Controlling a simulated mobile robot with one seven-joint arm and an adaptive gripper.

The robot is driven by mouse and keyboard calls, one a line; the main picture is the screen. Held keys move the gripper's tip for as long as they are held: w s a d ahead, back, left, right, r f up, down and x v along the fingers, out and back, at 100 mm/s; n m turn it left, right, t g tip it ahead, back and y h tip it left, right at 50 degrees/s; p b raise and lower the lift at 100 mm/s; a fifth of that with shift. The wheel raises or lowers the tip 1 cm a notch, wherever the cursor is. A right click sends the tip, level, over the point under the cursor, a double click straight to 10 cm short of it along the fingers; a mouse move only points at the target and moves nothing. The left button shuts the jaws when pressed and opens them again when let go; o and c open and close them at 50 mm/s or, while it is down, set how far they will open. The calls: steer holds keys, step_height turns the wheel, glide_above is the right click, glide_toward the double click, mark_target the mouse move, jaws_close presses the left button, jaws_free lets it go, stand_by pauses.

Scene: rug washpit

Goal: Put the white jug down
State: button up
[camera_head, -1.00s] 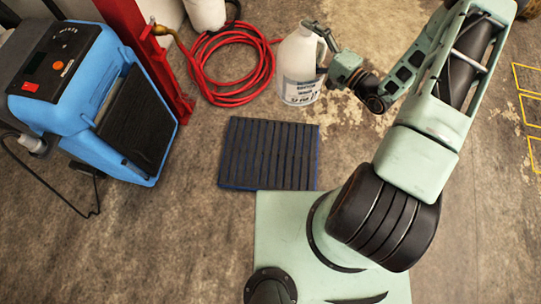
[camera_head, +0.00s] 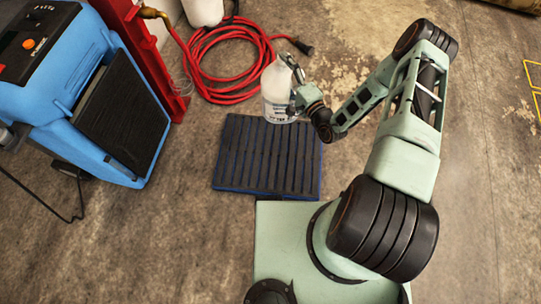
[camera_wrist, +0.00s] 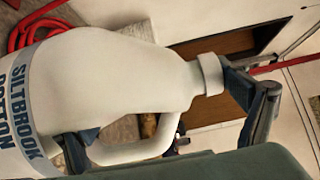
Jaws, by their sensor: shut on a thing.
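The white jug (camera_head: 275,92) has a grey label band with dark lettering. It is upright in the head view, at the far edge of the dark slatted mat, and its base overlaps that edge in the picture. I cannot tell whether it touches the mat or hangs above it. My gripper (camera_head: 292,82) is shut on the jug from its right side. In the wrist view the jug (camera_wrist: 110,75) lies across the picture, with one finger beside the cap and another in the handle opening. The jug's underside is hidden.
The dark slatted mat (camera_head: 267,160) with a blue edge lies in front of my base, its slats bare. A red hose coil (camera_head: 208,62) lies behind it. A blue machine (camera_head: 85,95) and a red post (camera_head: 146,55) stand left. Floor right of the mat is clear.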

mark_target(274, 109)
steer(key=a+f+b, duration=0.1)
steer(key=f+b, duration=0.1)
steer(key=f, duration=0.3)
steer(key=a+f+m+t+h+b, duration=0.1)
steer(key=f+b, duration=0.1)
steer(key=f, duration=0.3)
steer(key=f+h+b, duration=0.1)
steer(key=f+b, duration=0.1)
steer(key=f, duration=0.3)
steer(key=shift+s+a+m+b, duration=0.3)
steer(key=shift+a+m, duration=0.1)
steer(key=d+f+b, duration=0.1)
steer(key=d, duration=0.2)
steer(key=d+f+b, duration=0.1)
steer(key=d+f, duration=0.1)
steer(key=d, duration=0.1)
steer(key=w+d+f+b, duration=0.1)
steer(key=d, duration=0.2)
steer(key=shift+w+d+f+b, duration=0.1)
steer(key=shift+d+f+b, duration=0.05)
steer(key=shift+f+b, duration=0.15)
steer(key=d+f+b, duration=0.4)
steer(key=f, duration=0.4)
steer(key=shift+w+d+f, duration=0.2)
steer(key=shift+w+d, duration=0.1)
steer(key=shift+w, duration=0.05)
steer(key=shift+f, duration=0.1)
steer(key=o, duration=1.9)
steer(key=shift+s+f, duration=0.1)
steer(key=shift+f, duration=0.05)
